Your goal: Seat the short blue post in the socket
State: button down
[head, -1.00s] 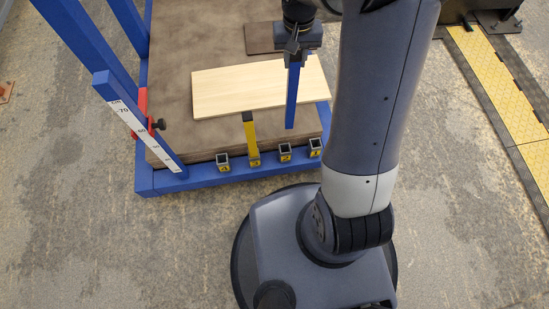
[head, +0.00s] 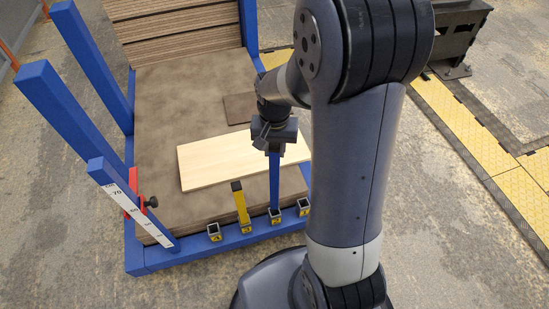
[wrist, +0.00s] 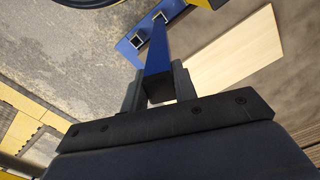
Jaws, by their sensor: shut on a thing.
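The blue post (head: 275,180) hangs nearly upright from my gripper (head: 275,146), which is shut on its upper part. In the wrist view my gripper (wrist: 157,92) has a finger on each side of the post (wrist: 158,50). The post's lower end meets the socket marked 2 (head: 275,218) in the head view. I cannot tell whether it is inside or just above the opening. A yellow post (head: 240,204) stands in the socket to the left. The far-left socket (head: 214,233) and the far-right socket (head: 304,208) look empty.
The sockets line the front of a blue frame (head: 190,249). A pale board (head: 230,163) lies behind the posts on a brown stack (head: 165,110). Blue uprights (head: 60,105) and a scale with a red clamp (head: 132,205) stand at left.

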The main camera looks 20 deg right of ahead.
jog(key=shift+f, duration=1.4)
jog(key=shift+f+b, duration=0.65)
jog(key=shift+b, duration=0.05)
jog(key=c, duration=1.1)
grip_release()
notch_tip(320, 180, up, 13)
jog(key=p, duration=0.4)
jog(key=shift+r, duration=0.15)
